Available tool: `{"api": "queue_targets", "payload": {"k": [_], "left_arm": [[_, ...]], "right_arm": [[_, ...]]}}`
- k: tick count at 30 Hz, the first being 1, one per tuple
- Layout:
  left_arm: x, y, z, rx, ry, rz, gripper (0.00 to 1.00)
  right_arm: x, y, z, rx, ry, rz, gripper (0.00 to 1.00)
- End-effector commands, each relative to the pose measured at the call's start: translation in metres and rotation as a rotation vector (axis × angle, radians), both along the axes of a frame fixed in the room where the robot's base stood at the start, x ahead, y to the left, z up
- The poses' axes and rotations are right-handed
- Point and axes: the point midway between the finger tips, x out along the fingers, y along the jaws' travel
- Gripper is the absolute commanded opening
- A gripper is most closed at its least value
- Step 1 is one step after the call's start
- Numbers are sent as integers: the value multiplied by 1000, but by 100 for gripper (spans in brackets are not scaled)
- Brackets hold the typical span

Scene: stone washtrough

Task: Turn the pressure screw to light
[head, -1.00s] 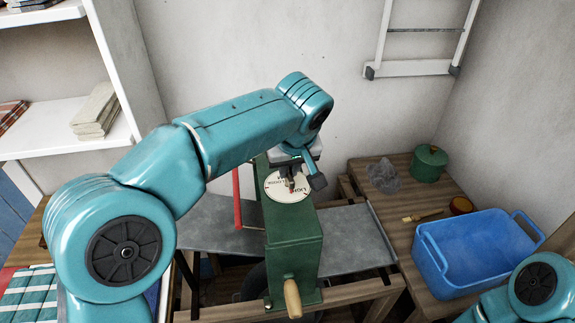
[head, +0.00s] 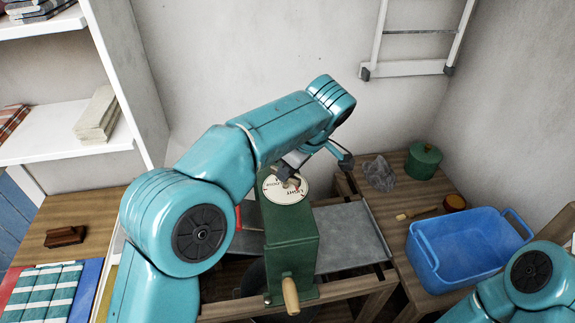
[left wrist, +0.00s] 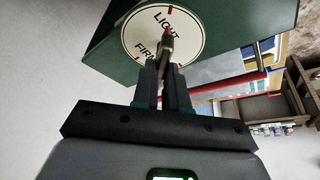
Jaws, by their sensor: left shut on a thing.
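The green machine box (head: 291,240) stands in the middle of the head view with a white round dial (head: 286,196) on top. In the left wrist view the dial (left wrist: 137,40) reads LIGHT and FIRM, partly hidden. The pressure screw (left wrist: 167,44) is a small metal bar with a red tip, lying over the word LIGHT close to a red mark at the dial's rim. My left gripper (left wrist: 165,70) is shut on the screw, above the dial. In the head view this gripper (head: 290,180) is partly covered by its own wrist. My right gripper is out of view.
A wooden crank handle (head: 290,296) sticks out at the box's front. A blue tub (head: 467,250), a brush (head: 417,214), a grey stone-like lump (head: 379,174) and a green pot (head: 424,162) are on the right table. Shelves (head: 70,130) stand at left.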

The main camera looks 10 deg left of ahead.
Motion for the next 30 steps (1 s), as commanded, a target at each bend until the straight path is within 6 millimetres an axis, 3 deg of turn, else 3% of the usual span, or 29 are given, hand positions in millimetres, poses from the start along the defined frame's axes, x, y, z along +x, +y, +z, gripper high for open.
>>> {"api": "queue_targets", "payload": {"k": [16,18,19,30], "left_arm": [[2,1,4,-1,-12,27,0],[2,1,4,-1,-12,27,29],[2,1,4,-1,-11,26,38],[0,-2,6,-1,-4,25,38]], "right_arm": [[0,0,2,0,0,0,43],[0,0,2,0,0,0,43],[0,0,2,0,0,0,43],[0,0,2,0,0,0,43]]}}
